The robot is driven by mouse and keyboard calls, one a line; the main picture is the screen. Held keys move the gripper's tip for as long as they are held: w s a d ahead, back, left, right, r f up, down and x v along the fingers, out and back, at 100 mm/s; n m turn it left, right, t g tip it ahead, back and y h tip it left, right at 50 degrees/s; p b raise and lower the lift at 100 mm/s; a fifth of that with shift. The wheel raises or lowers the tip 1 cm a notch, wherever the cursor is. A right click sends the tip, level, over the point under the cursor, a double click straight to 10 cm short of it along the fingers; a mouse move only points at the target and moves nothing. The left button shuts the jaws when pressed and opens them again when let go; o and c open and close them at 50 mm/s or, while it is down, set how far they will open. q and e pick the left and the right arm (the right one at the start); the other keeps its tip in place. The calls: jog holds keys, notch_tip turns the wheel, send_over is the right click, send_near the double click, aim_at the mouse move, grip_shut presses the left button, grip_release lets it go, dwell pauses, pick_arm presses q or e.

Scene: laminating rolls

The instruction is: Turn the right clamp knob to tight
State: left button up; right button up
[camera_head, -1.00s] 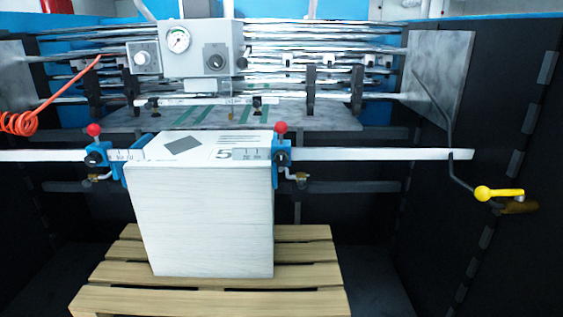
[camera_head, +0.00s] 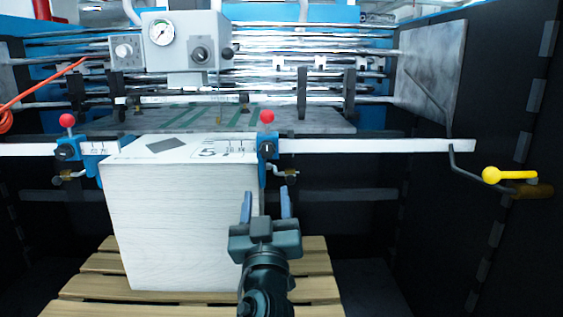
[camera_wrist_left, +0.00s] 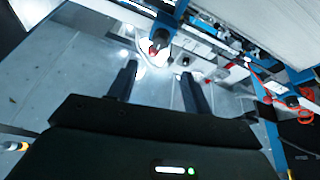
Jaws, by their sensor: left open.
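The right clamp (camera_head: 266,171) is a blue block on the white ruler bar, with a red ball (camera_head: 267,117) on top and a black round knob (camera_head: 268,150) with a pale mark on its face. A small brass fitting hangs at its lower right. My left gripper (camera_head: 267,203) is open and empty, below the clamp and apart from it, fingers pointing up toward it. In the left wrist view, the open fingers (camera_wrist_left: 158,72) show with a red-tipped part (camera_wrist_left: 154,48) beyond the gap between them.
The left clamp (camera_head: 67,150) sits on the same bar (camera_head: 380,146). A white stack (camera_head: 170,230) stands on a wooden pallet (camera_head: 80,288) behind my arm. A yellow-handled crank (camera_head: 492,175) is at right. A gauge box (camera_head: 185,42) and rollers are behind. Space right of the clamp, below the bar, is open.

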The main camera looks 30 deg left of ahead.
aim_at(267, 153)
pick_arm(q)
jog(key=p+x, duration=0.4)
jog(key=x, duration=0.7)
jog(key=shift+w+a+r, duration=0.15)
jog(key=shift+w+r, duration=0.05)
jog(key=shift+w+a, duration=0.2)
jog(key=shift+w, duration=0.15)
pick_arm(e)
jog(key=shift+s+d+r+n+g, duration=0.15)
jog(key=shift+s+r+n, duration=0.1)
jog(key=shift+r, duration=0.2)
jog(key=shift+s+d+r+n+g, duration=0.15)
jog(key=shift+s+r+n, duration=0.1)
jog(key=shift+r, duration=0.2)
jog(key=shift+w, duration=0.1)
pick_arm(q)
jog(key=c, duration=1)
pick_arm(e)
jog(key=shift+w+r, duration=0.1)
jog(key=shift+r, duration=0.05)
